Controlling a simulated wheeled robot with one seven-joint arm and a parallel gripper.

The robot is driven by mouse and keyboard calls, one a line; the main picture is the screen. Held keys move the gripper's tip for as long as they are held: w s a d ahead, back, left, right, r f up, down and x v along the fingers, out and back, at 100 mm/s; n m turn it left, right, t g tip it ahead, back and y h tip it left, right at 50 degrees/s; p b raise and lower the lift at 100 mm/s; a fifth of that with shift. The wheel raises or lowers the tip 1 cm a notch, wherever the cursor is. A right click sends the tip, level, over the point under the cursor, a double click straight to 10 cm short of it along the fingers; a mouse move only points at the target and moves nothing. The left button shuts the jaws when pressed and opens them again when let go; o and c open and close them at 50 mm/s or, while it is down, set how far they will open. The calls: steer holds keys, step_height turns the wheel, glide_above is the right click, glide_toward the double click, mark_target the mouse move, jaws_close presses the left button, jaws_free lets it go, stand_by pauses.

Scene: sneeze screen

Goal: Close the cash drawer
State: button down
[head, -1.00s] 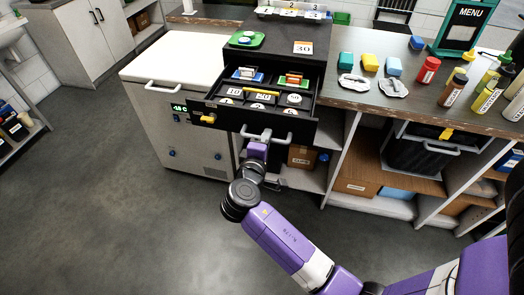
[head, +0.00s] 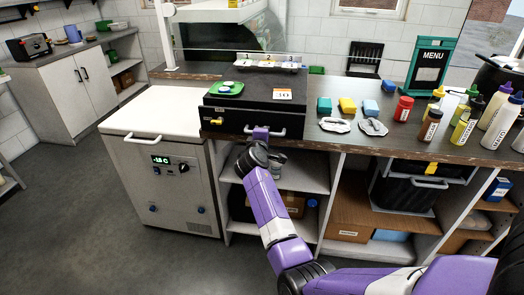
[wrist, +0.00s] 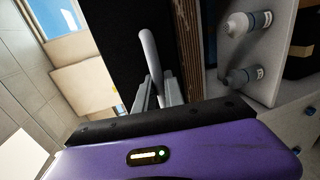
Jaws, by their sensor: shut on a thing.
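The black cash drawer (head: 232,122) is in the head view, on the counter left of centre. Its front sits flush with its housing, and no drawer interior shows. A light grey bar handle (head: 280,132) runs across its front; in the wrist view the handle (wrist: 150,50) rises between the fingers. My gripper (head: 261,131) is at the middle of the drawer front. In the wrist view my gripper (wrist: 158,92) has its fingers closed around the handle. The exact contact is partly hidden by the purple gripper body.
A green tray (head: 226,89) and a number card (head: 283,95) lie on top of the drawer housing. Colored blocks, a red bottle (head: 403,108) and sauce bottles stand on the counter to the right. A white chest freezer (head: 150,115) stands at left. Shelves are below the counter.

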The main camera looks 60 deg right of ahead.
steer(key=x, duration=0.1)
steer(key=b+x, duration=0.1)
steer(key=x, duration=0.2)
steer(key=shift+r, duration=0.3)
steer(key=c, duration=1.4)
jaws_free()
steer(key=shift+a, duration=0.1)
steer(key=shift+c, duration=0.2)
steer(key=shift+r, duration=0.1)
steer(key=v, duration=0.7)
steer(key=shift+a, duration=0.35)
steer(key=shift+s, duration=0.15)
